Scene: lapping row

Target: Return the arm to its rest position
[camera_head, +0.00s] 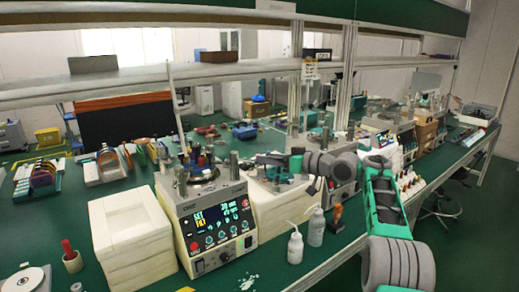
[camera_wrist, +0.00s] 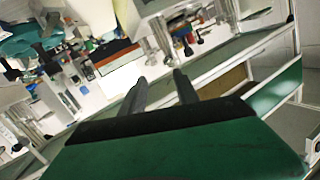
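My arm (camera_head: 385,205), grey with green parts, rises from the lower right in the head view and bends left over the bench. My gripper (camera_head: 268,161) is at the left end of it, above the white-cased area behind the lapping machine. In the wrist view my gripper (camera_wrist: 160,78) shows two dark fingers with a clear gap between them. Nothing is held between the fingers. The fingertips are small and partly lost among tools in the head view.
A lapping machine (camera_head: 213,226) with a lit panel stands on the green bench (camera_head: 335,242). White stacked blocks (camera_head: 130,238) stand to its left. Two white bottles (camera_head: 295,247) and an orange-handled item (camera_head: 337,216) stand below my forearm. A shelf (camera_head: 150,78) runs above the bench.

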